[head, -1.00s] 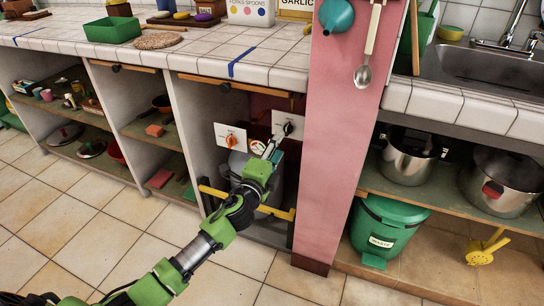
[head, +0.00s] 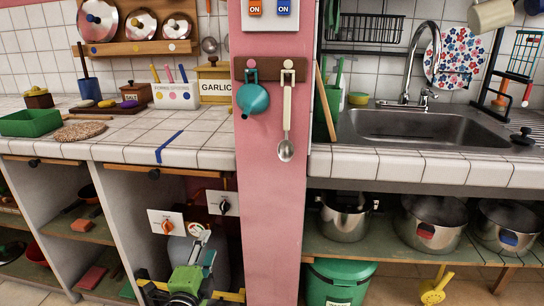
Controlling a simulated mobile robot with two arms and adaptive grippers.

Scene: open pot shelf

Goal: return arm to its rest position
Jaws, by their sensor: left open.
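The gripper is in front of the open bay under the counter, just below two white plates. One plate has an orange knob (head: 167,227), up and left of the fingers. The other has a black knob (head: 224,207), up and right of them. I see a gap between the fingers and the black knob. The right gripper is not in view.
The pink pillar (head: 270,190) stands close to the right of the arm, with a teal funnel (head: 253,98) and a spoon (head: 286,148) hanging on it. Yellow-and-black bars (head: 228,296) cross the bay bottom. The tiled counter edge (head: 120,154) overhangs above. Steel pots (head: 432,224) stand on the right shelf.

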